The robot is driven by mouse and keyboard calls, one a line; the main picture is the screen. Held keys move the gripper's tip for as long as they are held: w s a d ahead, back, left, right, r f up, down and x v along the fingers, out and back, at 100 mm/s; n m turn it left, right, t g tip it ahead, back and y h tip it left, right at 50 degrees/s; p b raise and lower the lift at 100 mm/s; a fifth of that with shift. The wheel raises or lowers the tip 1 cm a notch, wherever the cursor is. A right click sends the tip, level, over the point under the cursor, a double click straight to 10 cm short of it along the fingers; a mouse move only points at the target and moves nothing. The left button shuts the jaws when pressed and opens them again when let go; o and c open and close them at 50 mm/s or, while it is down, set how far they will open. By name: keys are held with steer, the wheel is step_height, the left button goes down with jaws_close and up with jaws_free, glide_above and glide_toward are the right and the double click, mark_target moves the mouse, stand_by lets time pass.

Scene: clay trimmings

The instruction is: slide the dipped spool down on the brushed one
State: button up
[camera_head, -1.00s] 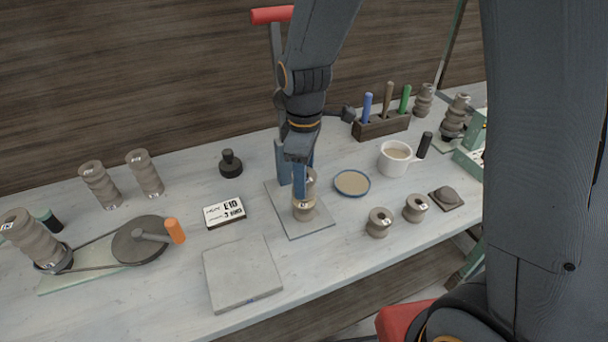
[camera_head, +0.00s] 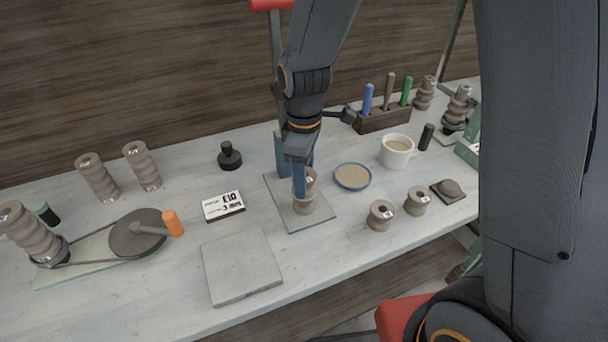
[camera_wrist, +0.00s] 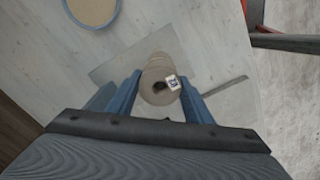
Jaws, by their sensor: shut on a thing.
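My gripper (camera_head: 302,188) is shut on the upper grey-brown clay spool (camera_head: 311,178), with blue fingers on either side of it. The lower, brushed spool (camera_head: 306,208) stands on a thin grey plate (camera_head: 318,220). The held spool is right above it, upright, and the two look touching, with no gap showing. In the wrist view I look down on the held spool (camera_wrist: 158,68), with its dark hole and a small white label, between the fingertips. It hides the lower spool there.
A label card (camera_head: 223,206) and a square slab (camera_head: 242,270) lie to the left. The table front between slab and spools is clear.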

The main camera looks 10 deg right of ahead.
stand_by(0.3)
steer(key=o, duration=1.3)
step_height(320, 180, up, 8)
steer(key=shift+f+b, duration=0.15)
steer(key=shift+b, duration=0.7)
steer(key=s+d+f+m, duration=0.2)
steer(key=s+d+m, duration=0.2)
steer(key=d+m, duration=0.2)
steer(key=s+d+f+m+t+b, duration=0.1)
steer(key=s+d+f+m, duration=0.2)
steer(key=d+m, duration=0.3)
steer(key=shift+s+d+m, duration=0.35)
steer(key=shift+m, duration=0.55)
